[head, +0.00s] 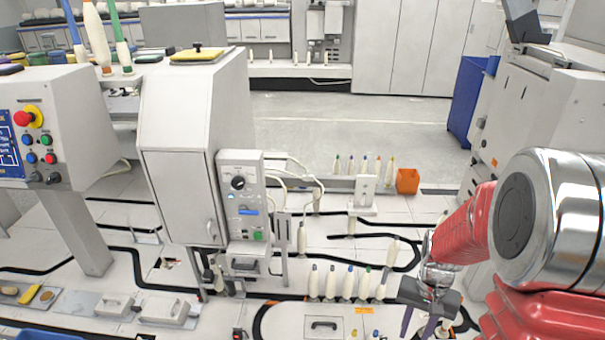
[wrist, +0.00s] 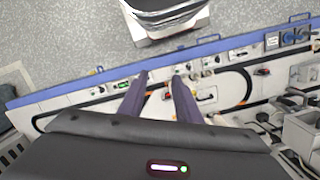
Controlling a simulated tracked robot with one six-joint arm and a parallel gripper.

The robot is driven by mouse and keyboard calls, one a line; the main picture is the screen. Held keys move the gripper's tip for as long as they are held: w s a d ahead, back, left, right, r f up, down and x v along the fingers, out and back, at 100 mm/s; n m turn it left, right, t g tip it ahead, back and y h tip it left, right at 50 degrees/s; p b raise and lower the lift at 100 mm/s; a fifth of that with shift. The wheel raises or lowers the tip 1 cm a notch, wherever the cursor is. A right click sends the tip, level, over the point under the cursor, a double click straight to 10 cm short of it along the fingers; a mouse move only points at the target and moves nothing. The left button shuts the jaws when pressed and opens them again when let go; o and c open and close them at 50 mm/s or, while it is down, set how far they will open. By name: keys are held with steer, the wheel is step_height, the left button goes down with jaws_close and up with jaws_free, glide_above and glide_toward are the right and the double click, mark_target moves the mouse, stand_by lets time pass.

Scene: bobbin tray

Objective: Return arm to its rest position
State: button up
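My gripper (head: 417,326) is at the lower right of the head view, at the end of my red and silver arm. It hangs pointing down over the right end of the bobbin row. In the wrist view, the two dark fingers of my gripper (wrist: 160,78) stand apart with nothing visible between them. The row of bobbins (head: 347,284) stands upright on the white deck, left of my gripper. Whether the fingers touch anything below is cut off in the head view.
A grey control box (head: 240,195) and cabinet stand left of centre. A small orange box (head: 407,181) sits at the back of the deck. A grey machine (head: 545,110) stands close on the right. The blue deck edge (wrist: 225,45) crosses the wrist view, with open floor (wrist: 60,35) beyond.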

steer(key=s+a+r+n+t, duration=0.1)
steer(key=s+a+r+t, duration=0.1)
steer(key=r, duration=0.6)
steer(key=s+a+r+n+t, duration=0.2)
steer(key=s+a+r, duration=0.2)
steer(key=r, duration=0.4)
steer(key=s+a+r+n+t, duration=0.2)
steer(key=a+r, duration=0.3)
steer(key=r, duration=0.4)
steer(key=shift+s+a+t, duration=0.2)
steer(key=shift+s+t, duration=0.4)
steer(key=shift+s, duration=0.25)
